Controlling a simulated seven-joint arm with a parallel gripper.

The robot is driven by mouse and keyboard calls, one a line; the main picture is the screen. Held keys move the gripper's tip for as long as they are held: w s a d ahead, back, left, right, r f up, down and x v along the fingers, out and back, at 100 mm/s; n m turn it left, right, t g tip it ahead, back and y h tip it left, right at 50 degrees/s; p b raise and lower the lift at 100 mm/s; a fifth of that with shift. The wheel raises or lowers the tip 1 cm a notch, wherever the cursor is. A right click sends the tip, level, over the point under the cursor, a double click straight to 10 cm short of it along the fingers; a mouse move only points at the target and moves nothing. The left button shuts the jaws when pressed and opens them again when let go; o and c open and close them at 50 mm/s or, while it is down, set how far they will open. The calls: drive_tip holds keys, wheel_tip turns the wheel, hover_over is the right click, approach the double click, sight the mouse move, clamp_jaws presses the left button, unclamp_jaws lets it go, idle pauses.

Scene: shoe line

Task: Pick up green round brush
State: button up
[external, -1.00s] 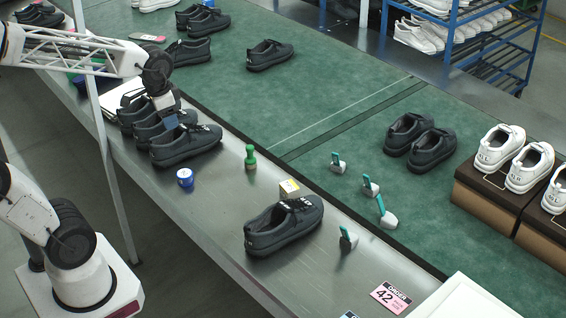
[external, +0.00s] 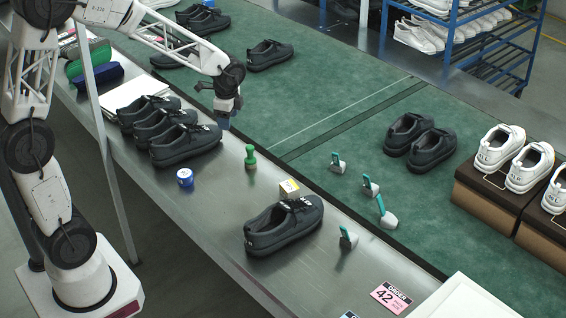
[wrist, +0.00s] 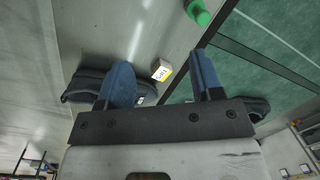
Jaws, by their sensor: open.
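The green round brush (external: 250,158) appears to be the small upright green piece with a knob top, standing on the metal bench near the mat's edge. It also shows at the top of the wrist view (wrist: 198,12), partly cut off. My gripper (external: 226,121) is open and empty, raised above the bench's mat-side edge, up and left of the brush in the external view. In the wrist view, my gripper (wrist: 161,60) has its two blue fingers wide apart, and the brush lies beyond their tips.
A blue-and-white tin (external: 185,178), a small box (external: 289,189) and a dark shoe (external: 284,228) stand near the brush. Several dark shoes (external: 185,147) line the bench at left. Teal-handled brushes (external: 369,186) stand on the green mat (external: 330,95). Bench between tin and brush is clear.

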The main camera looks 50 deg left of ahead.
sight(250, 146)
drive_tip(key=w+f+m, duration=0.1)
drive_tip(key=w+f, duration=0.2)
drive_tip(key=f, duration=0.1)
drive_tip(key=w+a+f+m, duration=0.1)
drive_tip(key=w+f+m, duration=0.1)
drive_tip(key=w+f, duration=0.1)
drive_tip(key=w+a+f+m, duration=0.1)
drive_tip(key=w+f, duration=0.2)
drive_tip(key=f, duration=0.2)
drive_tip(key=shift+w+f+g, duration=0.15)
drive_tip(key=shift+w+g, duration=0.15)
drive_tip(key=shift+g, duration=0.1)
drive_tip(key=shift+a+f, duration=0.1)
drive_tip(key=shift+f, duration=1.2)
drive_tip(key=shift+w+a+f, duration=0.1)
drive_tip(key=shift+f, duration=1.2)
drive_tip(key=shift+a+f, duration=0.1)
drive_tip(key=shift+f, duration=1.2)
